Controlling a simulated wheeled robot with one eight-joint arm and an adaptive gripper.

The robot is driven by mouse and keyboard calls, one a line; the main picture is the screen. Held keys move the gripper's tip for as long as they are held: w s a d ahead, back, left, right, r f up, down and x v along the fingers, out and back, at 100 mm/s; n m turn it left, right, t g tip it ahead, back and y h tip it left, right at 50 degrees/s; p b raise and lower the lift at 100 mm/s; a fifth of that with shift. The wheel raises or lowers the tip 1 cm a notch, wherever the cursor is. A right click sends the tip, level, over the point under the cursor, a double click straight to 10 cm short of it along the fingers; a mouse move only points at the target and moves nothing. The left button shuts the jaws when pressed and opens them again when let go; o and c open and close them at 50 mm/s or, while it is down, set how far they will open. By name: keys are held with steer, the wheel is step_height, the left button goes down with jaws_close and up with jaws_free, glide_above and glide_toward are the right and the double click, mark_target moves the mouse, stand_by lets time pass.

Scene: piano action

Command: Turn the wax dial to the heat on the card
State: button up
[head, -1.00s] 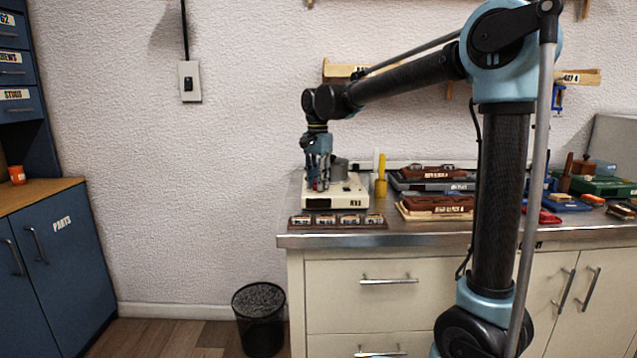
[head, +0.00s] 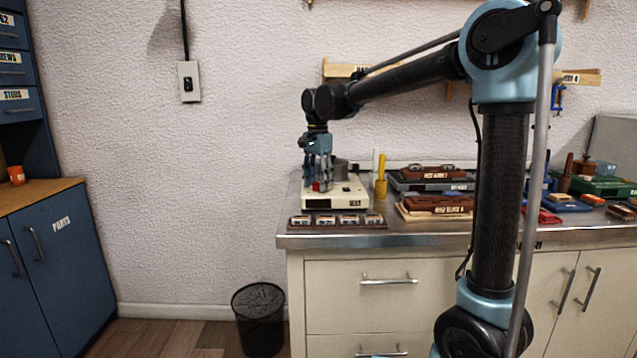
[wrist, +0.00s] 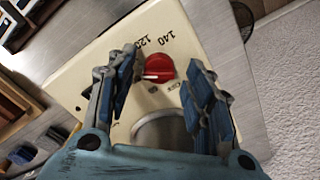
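The wax dial (wrist: 160,68) is a red round knob with a white pointer mark, on a cream heater box (wrist: 90,78). In the wrist view the mark lies toward the picture's left, and the printed 120 and 140 show; other markings are partly hidden by my fingers. In the head view the box (head: 345,199) stands on the bench's left end with the red dial (head: 317,187) at its near left. My gripper (wrist: 165,65) is open, with one finger on each side of the dial and small gaps showing. I cannot make out a card giving a heat.
A round metal pot (wrist: 158,132) sits on the box beside the dial. A dark rack (head: 337,221) with several labelled blocks lies in front of the box. A yellow-handled tool (head: 381,178) and stacked brown trays (head: 436,203) stand to the right.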

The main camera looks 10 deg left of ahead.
steer(key=shift+r, duration=0.1)
step_height(320, 180, up, 12)
stand_by(0.5)
step_height(320, 180, up, 5)
steer(key=n, duration=2.1)
step_height(320, 180, down, 17)
steer(key=shift+s+r, duration=0.1)
steer(key=c, duration=1.1)
